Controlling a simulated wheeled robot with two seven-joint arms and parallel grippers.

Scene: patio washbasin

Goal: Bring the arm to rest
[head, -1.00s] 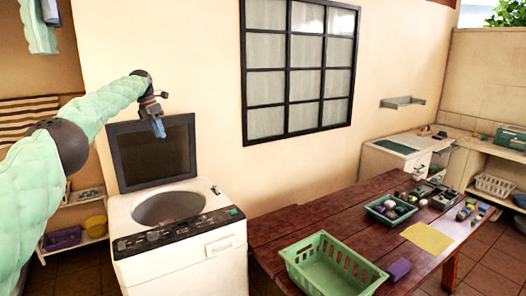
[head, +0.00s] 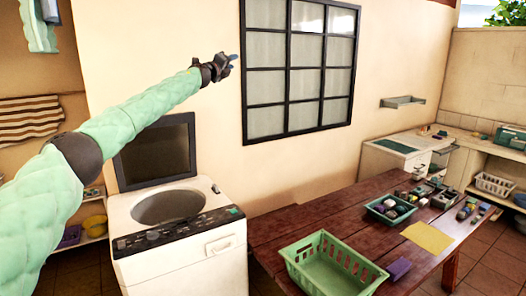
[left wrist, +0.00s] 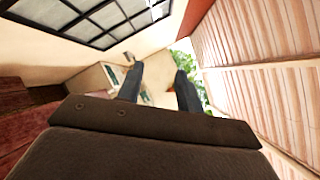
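My left arm in its pale green sleeve reaches in from the left of the head view. My left gripper (head: 233,61) is held high in front of the wall, just left of the window and above the washing machine. In the left wrist view the two dark fingers of the left gripper (left wrist: 160,85) stand apart with nothing between them. My right gripper is in neither view.
The open top-loading washing machine (head: 180,250) stands below the arm. The barred window (head: 300,65) is close to the gripper. A wooden table (head: 285,225) holds a green basket (head: 330,270), a small tray (head: 391,209) and a yellow cloth (head: 428,238).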

